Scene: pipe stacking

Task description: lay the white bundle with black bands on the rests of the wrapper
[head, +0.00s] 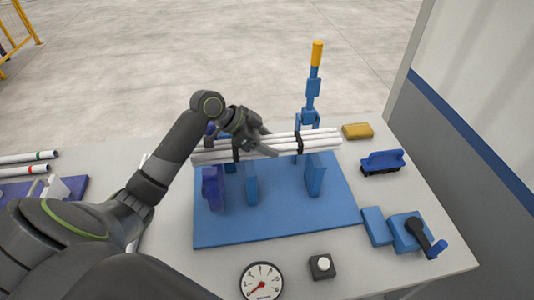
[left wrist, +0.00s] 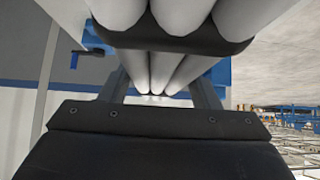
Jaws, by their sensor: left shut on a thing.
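The white bundle (head: 319,142) is a set of white pipes with two black bands, lying nearly level across the blue wrapper in the head view. My left gripper (head: 256,142) is shut on it near the left band. In the left wrist view the pipes (left wrist: 182,12) fill the top, with a black band across them and my gripper's fingers (left wrist: 163,88) on either side. The wrapper's base plate (head: 285,220) carries upright blue rests (head: 252,186) and (head: 315,178) under the bundle. I cannot tell whether the bundle touches them. My right gripper is not in view.
A blue post with a yellow top (head: 317,53) stands behind the bundle. A yellow block (head: 357,131), a blue brush (head: 382,162) and a crank (head: 424,236) are at the right. A dial (head: 262,282) and a button (head: 322,265) sit in front. Loose pipes (head: 22,171) lie left.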

